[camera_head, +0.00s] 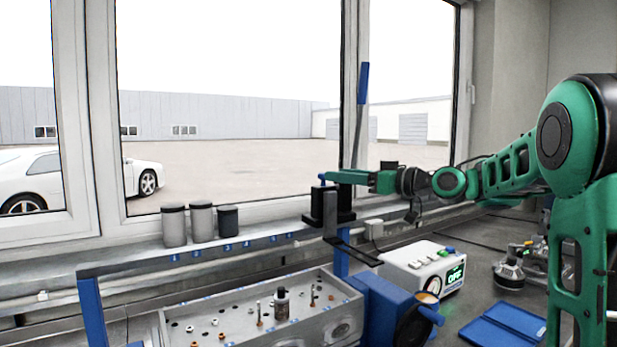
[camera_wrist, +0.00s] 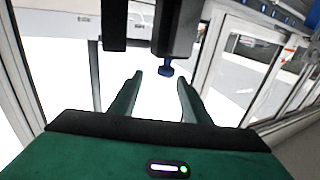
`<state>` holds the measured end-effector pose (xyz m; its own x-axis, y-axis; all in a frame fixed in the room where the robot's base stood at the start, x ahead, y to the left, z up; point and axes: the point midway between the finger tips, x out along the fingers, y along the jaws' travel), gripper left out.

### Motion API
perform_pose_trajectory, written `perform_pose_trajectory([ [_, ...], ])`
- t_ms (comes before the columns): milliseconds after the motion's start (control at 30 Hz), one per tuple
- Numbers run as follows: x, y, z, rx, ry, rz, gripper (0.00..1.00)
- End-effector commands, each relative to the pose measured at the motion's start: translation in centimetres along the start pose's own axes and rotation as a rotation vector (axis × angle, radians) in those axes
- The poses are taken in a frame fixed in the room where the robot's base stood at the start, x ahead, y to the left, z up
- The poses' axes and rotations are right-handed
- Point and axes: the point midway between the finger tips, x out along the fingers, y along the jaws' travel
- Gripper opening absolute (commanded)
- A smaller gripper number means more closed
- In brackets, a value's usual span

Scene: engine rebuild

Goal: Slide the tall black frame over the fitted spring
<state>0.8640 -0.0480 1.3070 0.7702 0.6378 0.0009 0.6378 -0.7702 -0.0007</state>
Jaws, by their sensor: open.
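A tall black frame (camera_head: 331,208), as I take it, stands upright on the shelf behind the engine block, with a dark bracket below it. In the wrist view dark block shapes (camera_wrist: 177,28) hang at the top edge, with a small blue knob (camera_wrist: 166,68) near the fingertips. My gripper (camera_head: 328,179) is at the top of the black frame; in the wrist view (camera_wrist: 160,80) its two fingers are apart with nothing between them. Whether it touches the knob I cannot tell. The fitted spring cannot be made out; a dark cylinder (camera_head: 282,303) stands on the grey engine block (camera_head: 345,305).
Three lidded canisters (camera_head: 201,221) stand on the sill rail at left. A blue motor-like unit (camera_head: 385,310), a white device with a green display (camera_head: 420,268) and a blue folder (camera_head: 503,327) lie to the right. Several small pins and bolts stand on the block.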

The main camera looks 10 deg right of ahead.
Motion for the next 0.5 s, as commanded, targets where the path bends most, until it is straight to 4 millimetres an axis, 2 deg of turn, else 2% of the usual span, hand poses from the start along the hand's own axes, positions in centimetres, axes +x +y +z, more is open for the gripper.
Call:
perform_pose_trajectory([
  [33, 1.3, -0.5, 0.0, -0.001, 0.001, -0.010, 0.43],
  [200, 4.9, -1.1, 0.0, 0.000, 0.000, -0.018, 0.43],
  [400, 8.1, -1.3, 0.0, 0.000, 0.000, -0.020, 0.43],
  [500, 9.0, -1.3, 0.0, 0.000, -0.001, -0.019, 0.43],
])
